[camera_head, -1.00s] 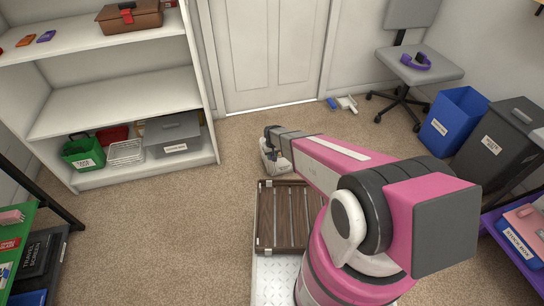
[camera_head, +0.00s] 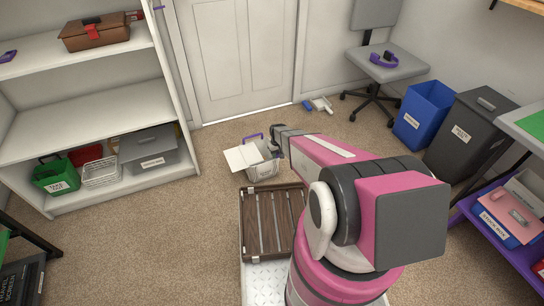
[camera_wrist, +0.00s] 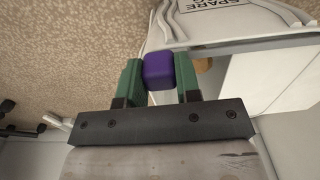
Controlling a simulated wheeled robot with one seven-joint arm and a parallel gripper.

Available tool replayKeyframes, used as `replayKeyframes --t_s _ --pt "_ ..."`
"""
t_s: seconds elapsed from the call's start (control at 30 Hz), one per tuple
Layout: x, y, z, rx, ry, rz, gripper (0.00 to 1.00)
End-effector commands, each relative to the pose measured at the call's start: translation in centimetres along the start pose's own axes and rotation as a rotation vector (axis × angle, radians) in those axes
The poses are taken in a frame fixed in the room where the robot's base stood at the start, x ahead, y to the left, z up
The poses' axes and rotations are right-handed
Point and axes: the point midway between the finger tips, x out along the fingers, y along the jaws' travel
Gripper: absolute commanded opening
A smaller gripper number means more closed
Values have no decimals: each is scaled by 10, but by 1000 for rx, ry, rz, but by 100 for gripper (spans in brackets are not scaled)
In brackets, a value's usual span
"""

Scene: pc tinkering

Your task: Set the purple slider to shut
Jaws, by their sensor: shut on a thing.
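In the head view a small white box (camera_head: 262,170) with an open pale flap (camera_head: 243,156) and a purple handle-like bar (camera_head: 252,137) stands on the carpet. My gripper (camera_head: 277,145) is at its right side, partly hiding it. In the wrist view my gripper's green fingers (camera_wrist: 160,62) are shut on a small purple block (camera_wrist: 158,76). Beside it is a white box face with a label reading "SPARE" (camera_wrist: 225,6). I cannot tell whether this block is the purple slider, or how it joins the box.
A slatted brown platform (camera_head: 270,222) lies between the box and my body. A white shelf unit (camera_head: 90,97) stands left, and a grey chair (camera_head: 387,68), a blue bin (camera_head: 424,112) and a dark bin (camera_head: 465,128) stand right. Carpet left of the box is clear.

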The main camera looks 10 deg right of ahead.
Motion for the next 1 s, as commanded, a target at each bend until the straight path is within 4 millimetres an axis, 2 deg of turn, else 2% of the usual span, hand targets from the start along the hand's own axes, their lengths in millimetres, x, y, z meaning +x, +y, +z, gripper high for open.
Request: replayKeyframes --t_s 0.3,0.33,0.4,0.77,1.0 --pt "0 1 0 2 1 1 0" --pt "0 1 0 2 1 1 38" --pt "0 1 0 2 1 1 57" --pt "-5 1 0 2 1 1 57" --pt "-42 0 1 2 2 1 57"
